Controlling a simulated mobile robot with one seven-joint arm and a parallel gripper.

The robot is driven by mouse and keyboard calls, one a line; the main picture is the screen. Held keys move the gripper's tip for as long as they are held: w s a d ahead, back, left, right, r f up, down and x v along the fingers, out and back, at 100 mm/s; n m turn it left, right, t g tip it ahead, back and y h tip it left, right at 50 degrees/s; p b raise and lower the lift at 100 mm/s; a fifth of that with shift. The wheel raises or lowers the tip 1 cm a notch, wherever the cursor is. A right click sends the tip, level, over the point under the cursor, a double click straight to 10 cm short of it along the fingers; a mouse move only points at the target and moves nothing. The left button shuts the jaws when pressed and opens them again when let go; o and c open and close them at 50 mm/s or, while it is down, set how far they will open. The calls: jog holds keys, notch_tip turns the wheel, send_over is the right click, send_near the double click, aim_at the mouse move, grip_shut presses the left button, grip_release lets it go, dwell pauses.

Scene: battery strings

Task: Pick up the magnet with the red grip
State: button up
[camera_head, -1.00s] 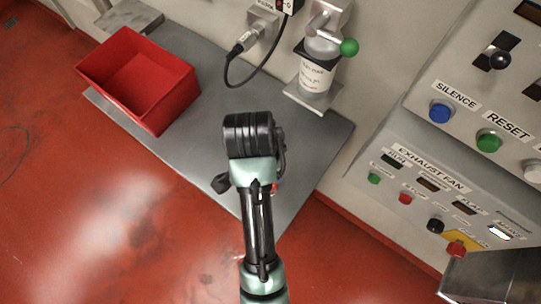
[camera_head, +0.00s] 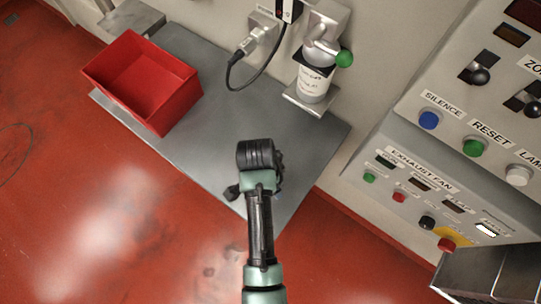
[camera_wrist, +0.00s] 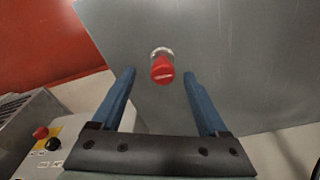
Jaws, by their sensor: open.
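The magnet with the red grip (camera_wrist: 162,70) shows in the wrist view, with a round silvery part behind its red end. It is against the grey plate (camera_wrist: 235,55) and appears between the tips of the two blue fingers. My gripper (camera_wrist: 159,76) is open, with a gap to the magnet on each side. I cannot tell how far the magnet is in depth from the fingertips. In the head view my wrist and arm cover the gripper, and the magnet does not show; the grey plate (camera_head: 215,125) lies around that spot.
A red open bin (camera_head: 142,82) stands on the plate's left. A labelled bottle (camera_head: 314,80) stands on a wall bracket, near a black cable (camera_head: 262,74). A control panel (camera_head: 470,150) with buttons fills the right. The plate between bin and bracket is clear.

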jog(key=shift+w+f, duration=0.2)
jog(key=shift+f, duration=1.5)
jog(key=shift+c, duration=0.2)
grip_shut()
